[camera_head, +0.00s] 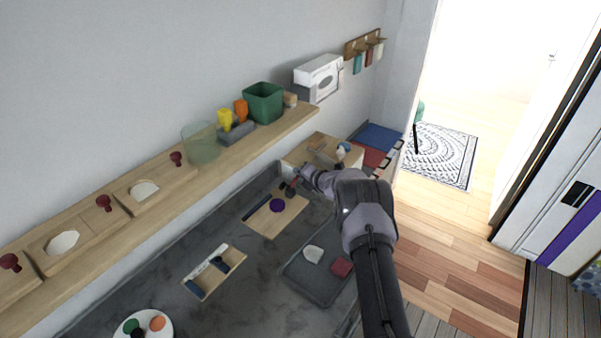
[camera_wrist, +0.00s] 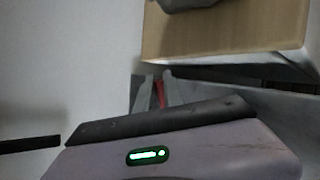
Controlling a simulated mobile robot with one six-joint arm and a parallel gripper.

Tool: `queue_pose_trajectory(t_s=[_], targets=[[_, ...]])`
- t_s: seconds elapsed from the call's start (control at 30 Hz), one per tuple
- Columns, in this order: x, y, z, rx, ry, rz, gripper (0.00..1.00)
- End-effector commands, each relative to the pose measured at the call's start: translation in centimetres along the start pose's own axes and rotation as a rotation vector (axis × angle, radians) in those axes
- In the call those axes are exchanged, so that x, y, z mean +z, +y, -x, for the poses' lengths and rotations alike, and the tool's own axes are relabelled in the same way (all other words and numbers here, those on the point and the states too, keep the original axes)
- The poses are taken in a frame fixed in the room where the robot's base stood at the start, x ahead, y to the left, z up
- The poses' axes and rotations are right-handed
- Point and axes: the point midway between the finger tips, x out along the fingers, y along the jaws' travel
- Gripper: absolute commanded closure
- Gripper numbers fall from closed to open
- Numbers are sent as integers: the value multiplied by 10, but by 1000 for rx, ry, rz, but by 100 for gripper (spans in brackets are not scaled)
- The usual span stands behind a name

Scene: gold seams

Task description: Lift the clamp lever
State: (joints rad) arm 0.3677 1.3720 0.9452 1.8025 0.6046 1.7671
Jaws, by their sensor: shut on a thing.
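My gripper (camera_head: 292,186) is at the far end of the counter, beside the wooden board (camera_head: 266,226). A small red piece, which looks like the clamp lever (camera_head: 296,180), shows at the fingertips. In the wrist view the red lever (camera_wrist: 160,94) stands between the two grey fingers of my gripper (camera_wrist: 156,92), which are shut on it. The dark clamp body (camera_head: 290,193) seems to be just below the fingers. My wrist housing hides most of the lever and the clamp in the wrist view.
A grey tray (camera_head: 318,286) holds a white and a red piece. A wooden box (camera_head: 213,271) stands nearer. The long shelf (camera_head: 165,207) runs along the wall, carrying a green bin (camera_head: 264,103).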

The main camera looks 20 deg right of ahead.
Motion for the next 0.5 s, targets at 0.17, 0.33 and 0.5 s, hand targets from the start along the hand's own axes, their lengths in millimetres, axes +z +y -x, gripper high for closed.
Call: queue_pose_trajectory(t_s=[0.17, 0.33, 0.5], targets=[[-1, -1, 0, -2, 4, -4, 100], [-2, -1, 0, -2, 4, -4, 100], [-1, -1, 0, -1, 3, -4, 67]])
